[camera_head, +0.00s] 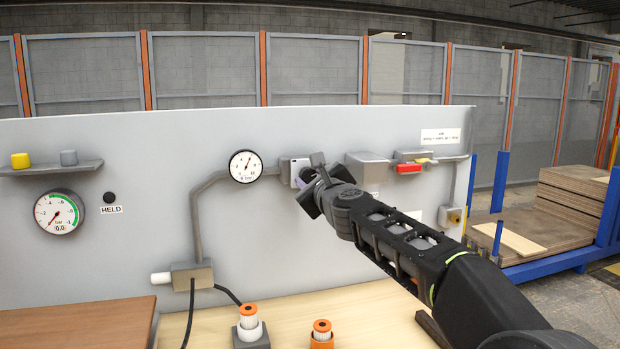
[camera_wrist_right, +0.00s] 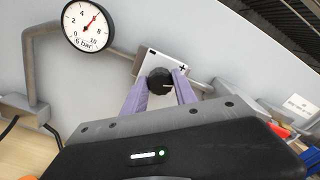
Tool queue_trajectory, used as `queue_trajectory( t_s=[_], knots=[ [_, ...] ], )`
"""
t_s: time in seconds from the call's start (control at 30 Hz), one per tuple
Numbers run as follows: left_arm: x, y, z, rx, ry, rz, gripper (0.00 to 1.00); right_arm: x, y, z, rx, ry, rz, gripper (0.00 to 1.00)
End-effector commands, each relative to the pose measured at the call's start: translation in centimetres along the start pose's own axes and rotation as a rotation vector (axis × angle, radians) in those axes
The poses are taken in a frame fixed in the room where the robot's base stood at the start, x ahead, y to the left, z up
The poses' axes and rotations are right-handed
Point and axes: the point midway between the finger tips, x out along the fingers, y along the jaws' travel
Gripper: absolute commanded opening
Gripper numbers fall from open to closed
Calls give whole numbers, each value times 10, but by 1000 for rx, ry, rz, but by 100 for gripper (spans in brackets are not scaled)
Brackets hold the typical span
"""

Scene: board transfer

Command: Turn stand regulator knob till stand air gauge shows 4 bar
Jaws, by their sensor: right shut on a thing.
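The stand air gauge (camera_head: 246,166) is a round white dial on the grey panel. It also shows in the right wrist view (camera_wrist_right: 87,26), where its red needle points up and right, close to the 6, and the lettering seems to read 6 bar. The stand regulator knob (camera_wrist_right: 159,81) is black with a pale mark, in front of a light plate with a plus sign. My right gripper (camera_wrist_right: 160,88) is shut on the knob, one pale purple finger on each side. In the head view the right gripper (camera_head: 314,184) hides the knob. My left gripper is out of view.
A second gauge (camera_head: 59,212) reads 0.0 beside a HELD label. A red-handled valve (camera_head: 409,167) sits right of the grey box (camera_head: 367,167). Orange-topped parts (camera_head: 249,317) stand on the bench below. Stacked boards (camera_head: 570,205) lie at right.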

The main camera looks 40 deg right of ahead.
Motion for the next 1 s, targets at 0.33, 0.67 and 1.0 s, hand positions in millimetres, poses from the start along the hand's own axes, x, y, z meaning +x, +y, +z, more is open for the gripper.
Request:
queue_trajectory(
  t_s=[0.33, 0.67, 1.0],
  knots=[
    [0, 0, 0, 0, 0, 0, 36, 0, 0, 0, -5, 0, 1, 0],
    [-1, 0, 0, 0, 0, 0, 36, 0, 1, 0, -93, 0, 1, 0],
    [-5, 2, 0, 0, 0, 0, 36, 0, 1, 0, -338, 0, 1, 0]
  ],
)
